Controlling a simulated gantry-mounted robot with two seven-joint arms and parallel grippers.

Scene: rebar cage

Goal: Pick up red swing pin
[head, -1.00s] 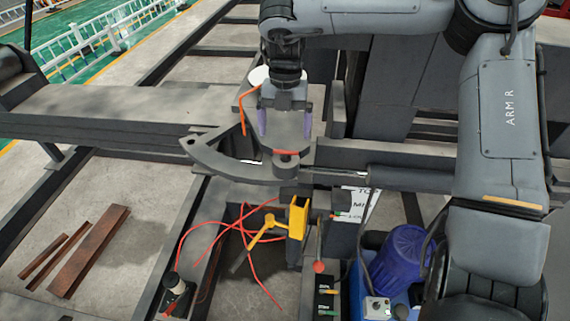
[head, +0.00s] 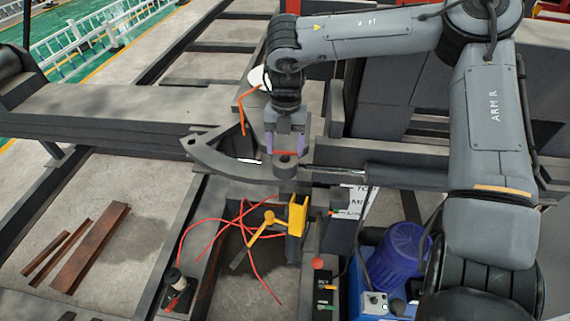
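The red swing pin (head: 285,153) shows as a short red bar lying across the round end of a dark grey swing bracket (head: 225,158). My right gripper (head: 287,147) points down over it with its two purple-grey fingers apart. One finger is on each side of the red bar, close to its ends. I cannot tell whether they touch it. Any lower part of the pin is hidden in the bracket's round end. My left gripper is not in view.
An orange bent rod (head: 242,112) stands left of my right gripper. Below are a yellow bracket with a handle (head: 297,215), red cables (head: 215,222), a red-knobbed lever (head: 318,264) and a blue drum (head: 398,252). Rusty bars (head: 92,247) lie at the left.

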